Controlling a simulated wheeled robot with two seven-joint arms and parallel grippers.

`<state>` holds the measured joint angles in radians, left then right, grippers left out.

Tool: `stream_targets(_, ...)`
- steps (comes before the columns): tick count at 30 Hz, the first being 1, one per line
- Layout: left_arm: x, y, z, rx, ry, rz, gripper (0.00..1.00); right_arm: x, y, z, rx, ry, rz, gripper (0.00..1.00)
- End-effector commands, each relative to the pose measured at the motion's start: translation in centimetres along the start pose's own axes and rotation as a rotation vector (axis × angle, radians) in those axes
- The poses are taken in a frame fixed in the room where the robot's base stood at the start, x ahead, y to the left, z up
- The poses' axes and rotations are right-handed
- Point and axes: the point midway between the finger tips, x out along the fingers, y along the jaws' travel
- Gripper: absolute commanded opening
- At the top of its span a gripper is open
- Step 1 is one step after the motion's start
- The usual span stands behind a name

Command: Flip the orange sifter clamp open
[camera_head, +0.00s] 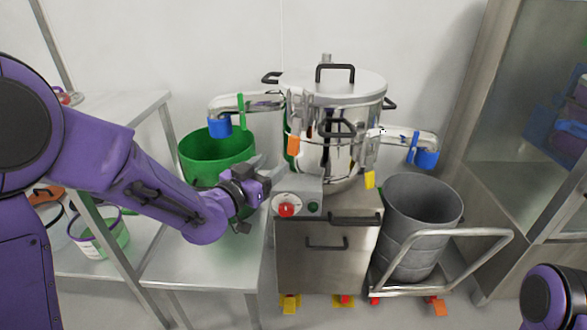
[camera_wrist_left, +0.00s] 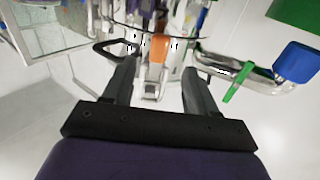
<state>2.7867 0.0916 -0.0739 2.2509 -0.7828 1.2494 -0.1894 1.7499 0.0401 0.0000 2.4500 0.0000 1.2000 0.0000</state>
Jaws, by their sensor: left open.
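The orange sifter clamp (camera_head: 294,144) sits on the left front side of the shiny steel sifter (camera_head: 330,158); its orange handle hangs upright against the metal. In the left wrist view the orange clamp (camera_wrist_left: 159,52) shows between and beyond my fingertips. My left gripper (camera_head: 262,178) is open and empty, to the lower left of the clamp and apart from it. The open fingers (camera_wrist_left: 158,62) point toward the sifter in the left wrist view. Only a part of my right arm shows at the lower right; its gripper is out of view.
A yellow clamp (camera_head: 369,180) hangs on the sifter's right. Steel spouts with blue ends stick out both sides. A green bin (camera_head: 215,150) stands left and a grey bin (camera_head: 422,212) right. The control box with a red button (camera_head: 286,210) lies close to my gripper.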

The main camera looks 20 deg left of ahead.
Motion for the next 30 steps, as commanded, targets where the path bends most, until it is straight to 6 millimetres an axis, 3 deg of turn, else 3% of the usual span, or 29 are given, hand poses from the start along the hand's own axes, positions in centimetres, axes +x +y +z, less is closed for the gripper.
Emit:
stream_targets(13,8.8,0.0,-0.2,-0.002,-0.001,0.0,0.57,-0.2,0.0,-0.1,0.0,0.0,0.0,0.0)
stream_targets(18,10.1,0.0,-0.2,-0.002,-0.001,-0.001,0.57,-0.2,0.0,-0.1,0.0,0.0,0.0,0.0)
stream_targets(25,10.2,0.0,-0.2,-0.003,-0.001,-0.001,0.57,-0.2,0.0,-0.1,0.0,0.0,0.0,0.0)
stream_targets(30,10.2,0.0,-0.2,-0.003,-0.001,-0.001,0.02,-0.2,0.0,-0.1,0.0,0.0,0.0,0.0)
